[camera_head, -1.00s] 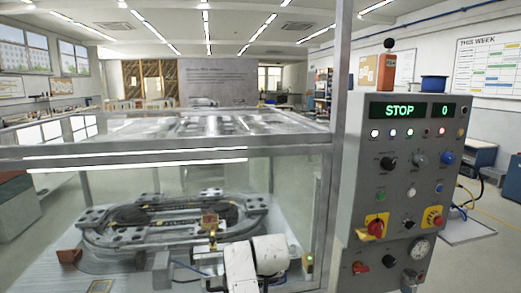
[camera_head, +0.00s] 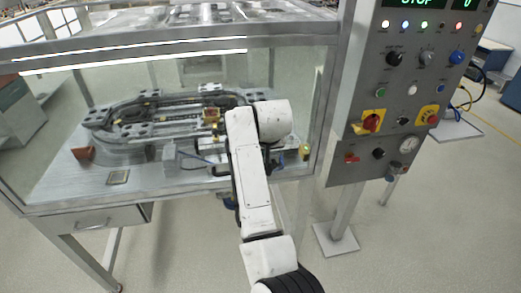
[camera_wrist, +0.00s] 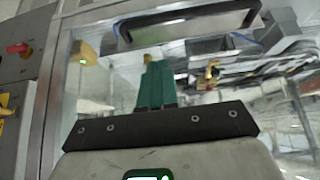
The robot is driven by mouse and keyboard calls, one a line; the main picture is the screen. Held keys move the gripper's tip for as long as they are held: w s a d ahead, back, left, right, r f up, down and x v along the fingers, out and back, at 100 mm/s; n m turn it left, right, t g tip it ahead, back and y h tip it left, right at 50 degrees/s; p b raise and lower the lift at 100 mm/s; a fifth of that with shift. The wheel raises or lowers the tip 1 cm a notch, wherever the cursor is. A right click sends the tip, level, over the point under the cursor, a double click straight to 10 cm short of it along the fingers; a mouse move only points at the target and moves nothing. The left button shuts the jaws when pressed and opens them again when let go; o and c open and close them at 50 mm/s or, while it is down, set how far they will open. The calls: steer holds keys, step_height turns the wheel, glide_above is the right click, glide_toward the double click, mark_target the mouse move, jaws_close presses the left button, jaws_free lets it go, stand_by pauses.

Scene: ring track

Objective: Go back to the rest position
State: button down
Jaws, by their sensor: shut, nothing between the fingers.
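My gripper (camera_wrist: 155,85) shows in the wrist view with its green fingers together and nothing between them. It points toward the clear wall of the machine enclosure (camera_wrist: 110,85). In the head view my white arm reaches up from the bottom middle in front of the enclosure, and the gripper itself cannot be made out there. The oval ring track (camera_head: 150,118) lies behind the clear panel, left of my arm. Part of the track's right side is hidden by the arm.
A grey control panel (camera_head: 400,100) with knobs, lamps and yellow-backed switches stands right of the enclosure. A dark handle (camera_wrist: 190,20) and a yellow block with a green light (camera_wrist: 85,55) are near my gripper. The floor (camera_head: 420,240) at right is clear.

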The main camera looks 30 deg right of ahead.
steer(key=v, duration=0.6)
